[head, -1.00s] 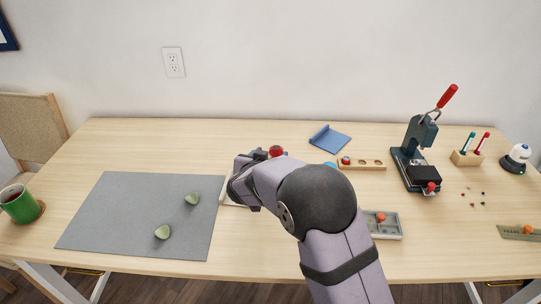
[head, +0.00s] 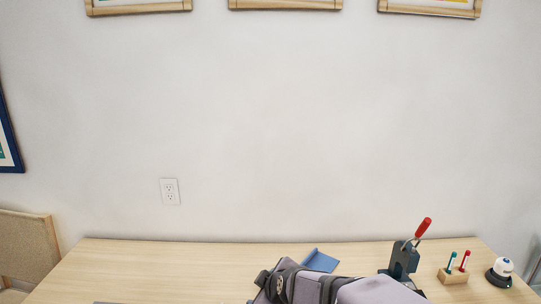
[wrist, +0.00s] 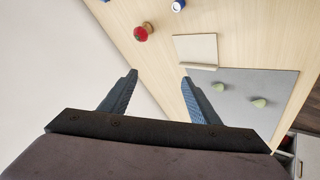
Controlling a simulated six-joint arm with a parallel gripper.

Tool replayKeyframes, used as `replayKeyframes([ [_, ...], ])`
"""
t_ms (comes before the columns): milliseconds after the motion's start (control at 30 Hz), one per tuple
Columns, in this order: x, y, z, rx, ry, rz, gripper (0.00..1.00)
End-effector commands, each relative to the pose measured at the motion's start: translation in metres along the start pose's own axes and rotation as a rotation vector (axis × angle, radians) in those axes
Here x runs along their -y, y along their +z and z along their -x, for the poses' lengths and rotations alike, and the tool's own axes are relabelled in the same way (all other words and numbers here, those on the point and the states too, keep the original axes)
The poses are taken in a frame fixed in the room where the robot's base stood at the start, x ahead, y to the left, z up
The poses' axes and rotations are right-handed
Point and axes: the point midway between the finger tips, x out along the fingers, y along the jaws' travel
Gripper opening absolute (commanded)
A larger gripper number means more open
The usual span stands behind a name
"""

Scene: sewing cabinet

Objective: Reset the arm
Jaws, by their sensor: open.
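My gripper (wrist: 159,76) shows in the wrist view with its two blue fingers apart and nothing between them. Its fingers are above the wooden table (wrist: 125,32), clear of the things on it. In the head view my arm lies along the bottom edge, right of the middle, and its fingertips cannot be made out there.
The wrist view shows a red-topped piece (wrist: 142,32), a blue-and-white piece (wrist: 178,5), a cream board (wrist: 196,52) and a grey mat (wrist: 255,80) with two green pieces. A lever press (head: 404,260), pen holder (head: 453,275) and white-topped device (head: 499,272) stand at right.

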Motion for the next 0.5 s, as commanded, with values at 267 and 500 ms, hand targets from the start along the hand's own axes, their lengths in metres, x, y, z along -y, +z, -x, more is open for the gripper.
replayKeyframes([
  [267, 0.011, 0.103, 0.131, 0.342, -0.229, 0.438, 0.56],
  [500, 0.058, 0.21, 0.149, 0.587, -0.308, 0.245, 0.56],
])
